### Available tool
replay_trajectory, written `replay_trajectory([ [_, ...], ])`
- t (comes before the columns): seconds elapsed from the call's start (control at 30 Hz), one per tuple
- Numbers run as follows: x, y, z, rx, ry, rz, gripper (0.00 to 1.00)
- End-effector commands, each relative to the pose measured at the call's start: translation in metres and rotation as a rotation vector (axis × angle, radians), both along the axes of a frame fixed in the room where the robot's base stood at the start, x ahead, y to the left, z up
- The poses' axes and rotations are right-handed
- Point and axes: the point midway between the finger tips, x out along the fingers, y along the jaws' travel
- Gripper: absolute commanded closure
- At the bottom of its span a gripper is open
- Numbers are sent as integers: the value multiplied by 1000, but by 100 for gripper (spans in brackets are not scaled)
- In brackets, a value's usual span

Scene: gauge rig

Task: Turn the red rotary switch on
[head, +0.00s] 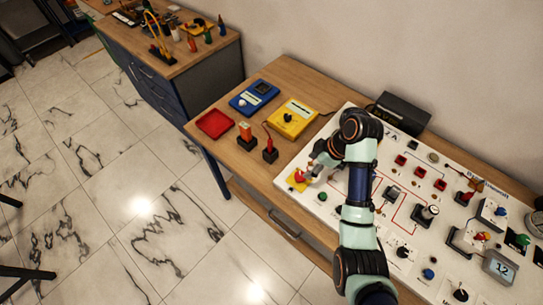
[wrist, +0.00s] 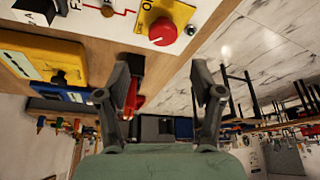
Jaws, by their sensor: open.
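The red rotary switch (head: 299,177) is a round red knob on a yellow plate at the left edge of the white panel (head: 352,205). In the wrist view the red knob (wrist: 163,33) shows a small white mark and stands on its yellow plate (wrist: 178,12). My gripper (head: 315,168) is right beside the switch in the head view and partly covers its surroundings. In the wrist view my gripper (wrist: 161,72) has its two fingers spread wide, with nothing held between them. The knob lies beyond the fingertips, apart from them.
A yellow meter (head: 291,118), a blue meter (head: 254,97) and a red tray (head: 214,123) lie left of the panel. Red and orange probes (head: 270,153) stand near the table's front edge. Several other switches and a black box (head: 403,112) are to the right.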

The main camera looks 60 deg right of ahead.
Motion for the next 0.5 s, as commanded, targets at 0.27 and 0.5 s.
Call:
replay_trajectory([
  [0.27, 7, 3, -20, 2, 2, 1, 33],
  [0.5, 24, 7, -60, 1, 0, 2, 33],
])
